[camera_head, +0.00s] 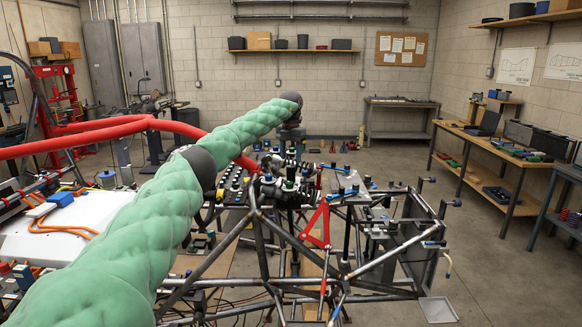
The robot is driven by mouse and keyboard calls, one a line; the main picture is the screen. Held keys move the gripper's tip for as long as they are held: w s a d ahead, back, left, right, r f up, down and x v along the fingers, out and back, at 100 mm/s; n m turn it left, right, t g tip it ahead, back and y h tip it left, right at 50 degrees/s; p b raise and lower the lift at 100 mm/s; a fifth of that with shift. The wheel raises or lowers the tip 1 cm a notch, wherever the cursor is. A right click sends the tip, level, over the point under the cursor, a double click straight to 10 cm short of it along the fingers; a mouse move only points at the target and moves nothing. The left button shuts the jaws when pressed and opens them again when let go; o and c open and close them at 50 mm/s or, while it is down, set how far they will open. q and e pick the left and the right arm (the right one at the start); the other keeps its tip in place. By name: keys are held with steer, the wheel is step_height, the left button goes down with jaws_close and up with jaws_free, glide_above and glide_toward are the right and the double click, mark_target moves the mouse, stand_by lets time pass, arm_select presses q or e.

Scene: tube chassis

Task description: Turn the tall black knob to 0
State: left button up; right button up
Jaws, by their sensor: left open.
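My left arm, in green padding, reaches in from the lower left and bends down at a dark wrist. My left gripper (284,164) hangs below that wrist, open, over the cluttered middle of the tube chassis. A dark panel (234,182) with several small knobs or studs lies just left of it. I cannot single out the tall black knob or read any scale or 0 mark at this size. I cannot tell whether the gripper touches anything. My right gripper is not in view.
The tube chassis (345,268) fills the lower middle, with a red triangular bracket (318,226) and a red tube (110,127) crossing at left. A white panel (60,240) with orange cables lies at left. A workbench (500,155) stands right, with clear floor before it.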

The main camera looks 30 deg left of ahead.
arm_select(q)
steer(key=shift+r, duration=1)
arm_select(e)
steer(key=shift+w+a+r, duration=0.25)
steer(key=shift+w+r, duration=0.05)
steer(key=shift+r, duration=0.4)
